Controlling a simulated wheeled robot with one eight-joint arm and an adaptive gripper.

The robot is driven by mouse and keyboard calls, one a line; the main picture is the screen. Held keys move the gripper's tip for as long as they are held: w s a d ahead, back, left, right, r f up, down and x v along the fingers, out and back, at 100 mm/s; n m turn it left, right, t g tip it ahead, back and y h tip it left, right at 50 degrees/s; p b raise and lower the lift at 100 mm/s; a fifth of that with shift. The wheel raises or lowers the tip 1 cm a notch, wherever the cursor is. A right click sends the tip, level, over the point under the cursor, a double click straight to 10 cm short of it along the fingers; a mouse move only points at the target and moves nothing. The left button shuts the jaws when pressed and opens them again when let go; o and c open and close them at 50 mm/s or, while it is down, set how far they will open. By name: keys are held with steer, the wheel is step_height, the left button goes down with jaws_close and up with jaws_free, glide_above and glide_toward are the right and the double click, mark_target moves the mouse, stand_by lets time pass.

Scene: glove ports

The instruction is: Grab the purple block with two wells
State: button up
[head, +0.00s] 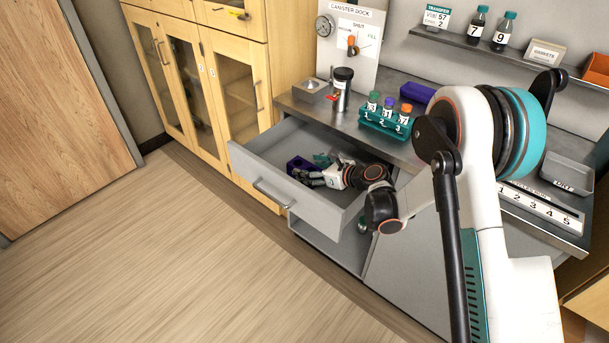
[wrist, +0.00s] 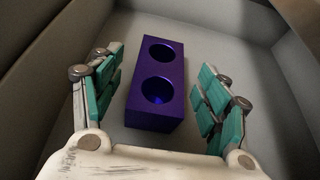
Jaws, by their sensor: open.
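The purple block with two wells (wrist: 158,118) lies in the grey drawer, and both round wells face up in the wrist view. In the head view the block (head: 299,164) shows partly, at the left of my gripper. My gripper (wrist: 160,95) is open, with one teal-padded finger on each side of the block. A gap shows between each finger and the block. In the head view my gripper (head: 312,177) reaches down into the open drawer (head: 262,160). How far the fingertips are above the drawer floor is hard to tell.
The drawer walls (wrist: 45,100) surround my gripper. Another purple block (head: 417,92) and a teal rack of numbered vials (head: 385,122) stand on the counter above. A dark-lidded canister (head: 342,88) stands left of the rack. The floor (head: 180,240) in front is clear.

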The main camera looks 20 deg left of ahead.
mark_target(307, 168)
steer(key=x, duration=0.3)
steer(key=shift+b, duration=0.4)
jaws_close()
steer(key=shift+r, duration=0.1)
